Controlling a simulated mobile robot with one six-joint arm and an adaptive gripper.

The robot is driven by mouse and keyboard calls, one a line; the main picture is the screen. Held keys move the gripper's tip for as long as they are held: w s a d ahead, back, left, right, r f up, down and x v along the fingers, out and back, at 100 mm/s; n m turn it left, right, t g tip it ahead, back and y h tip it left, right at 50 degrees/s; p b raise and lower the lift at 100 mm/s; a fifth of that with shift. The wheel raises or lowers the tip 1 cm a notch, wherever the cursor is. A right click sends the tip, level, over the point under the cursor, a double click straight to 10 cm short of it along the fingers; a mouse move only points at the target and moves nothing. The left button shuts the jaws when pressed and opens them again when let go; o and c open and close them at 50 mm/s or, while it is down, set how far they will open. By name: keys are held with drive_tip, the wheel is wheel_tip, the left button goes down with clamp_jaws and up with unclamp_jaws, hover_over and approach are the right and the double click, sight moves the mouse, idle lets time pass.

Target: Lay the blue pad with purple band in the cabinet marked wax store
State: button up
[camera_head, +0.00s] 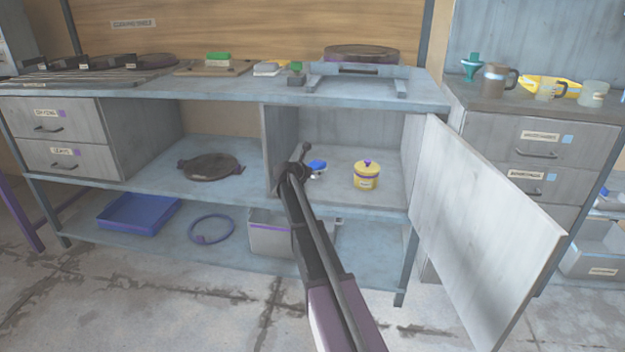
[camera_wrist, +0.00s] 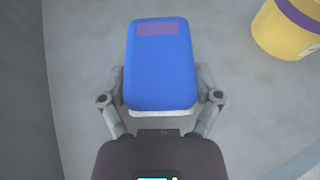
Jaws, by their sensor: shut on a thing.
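The blue pad with a purple band (camera_wrist: 158,70) is held between the fingers of my gripper (camera_wrist: 160,98) in the wrist view. Its purple band is at the far end, and a pale underside edge shows at the near end. In the head view the pad (camera_head: 317,166) is small and partly hidden by my arm, inside the open cabinet (camera_head: 345,128) under the bench. My gripper (camera_head: 311,171) is inside the cabinet with it. The cabinet door (camera_head: 488,235) stands wide open to the right, and its label is not visible. Whether the pad touches the cabinet floor cannot be told.
A yellow tub with a purple band (camera_head: 367,177) stands on the cabinet floor to the right of the pad; it also shows in the wrist view (camera_wrist: 284,32). The cabinet's left wall (camera_head: 280,145) is close to my gripper. Floor between pad and tub is clear.

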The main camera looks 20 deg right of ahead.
drive_tip(key=shift+f+b, duration=0.95)
drive_tip(key=shift+f, duration=0.35)
drive_tip(key=shift+f, duration=0.1)
drive_tip(key=o, duration=0.9)
drive_tip(key=shift+a+r, duration=0.1)
drive_tip(key=shift+r, duration=0.2)
drive_tip(key=p+v, duration=0.4)
drive_tip(key=v, duration=0.7)
drive_tip(key=shift+s+a+r+p, duration=0.1)
drive_tip(key=shift+s+a+p, duration=0.15)
drive_tip(key=shift+p, duration=0.05)
